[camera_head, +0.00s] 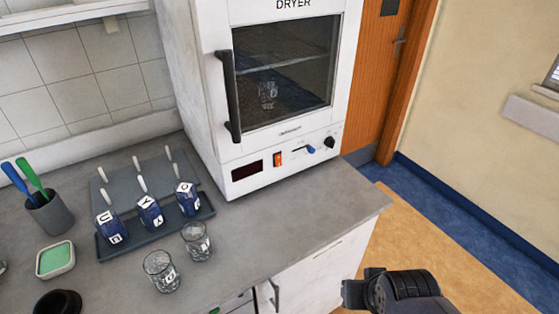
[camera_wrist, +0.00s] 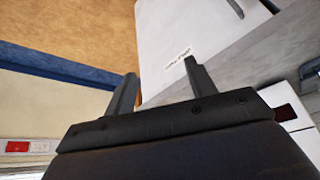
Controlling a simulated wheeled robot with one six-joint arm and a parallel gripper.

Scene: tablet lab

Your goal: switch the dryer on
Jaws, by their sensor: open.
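The white dryer (camera_head: 220,95) stands on the grey counter in the head view, its glass door shut, with a beaker visible inside. Its lower panel carries a dark display (camera_head: 246,170), an orange-red switch (camera_head: 278,159), a blue-tipped lever (camera_head: 310,149) and a black knob (camera_head: 330,142). I cannot tell the switch's position. The display looks dark. My gripper (camera_head: 355,292) is at the lower right, in front of the counter, well apart from the dryer. In the wrist view my gripper (camera_wrist: 160,85) shows two spread fingers with nothing between them.
A tray (camera_head: 110,250) with several blue labelled holders stands left of the dryer. Two glass beakers (camera_head: 162,270) (camera_head: 198,240) are near the counter's front edge. A cup with tools (camera_head: 50,215) and a green-filled dish (camera_head: 55,260) are at left. The counter right of the beakers (camera_head: 290,215) is clear.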

